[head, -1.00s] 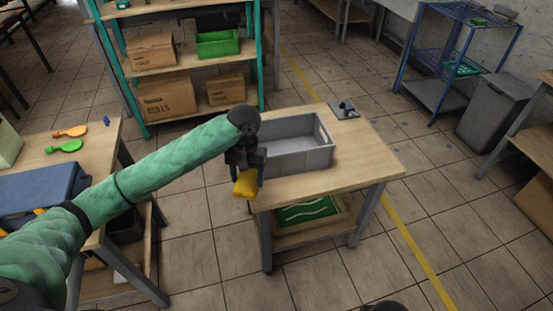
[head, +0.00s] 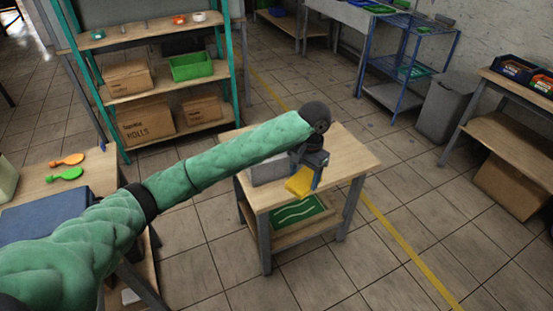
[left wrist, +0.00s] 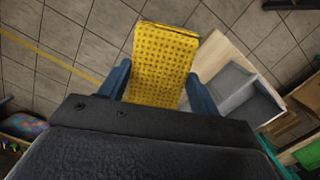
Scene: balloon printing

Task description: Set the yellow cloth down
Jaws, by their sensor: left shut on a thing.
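The yellow cloth (head: 299,182) is held in my left gripper (head: 312,172), above the front part of the small wooden table (head: 343,161). In the left wrist view the cloth (left wrist: 161,66) shows as a dotted yellow pad between the two blue fingers of my left gripper (left wrist: 160,88). The wooden tabletop (left wrist: 213,56) lies beyond and below it. I cannot tell whether the cloth touches the table. My right gripper is not in view.
A grey bin (head: 267,170) stands on the small table, partly hidden by my left arm. A green mat (head: 298,211) lies on its lower shelf. The tabletop right of the gripper looks clear. A shelf unit (head: 160,91) with boxes stands behind.

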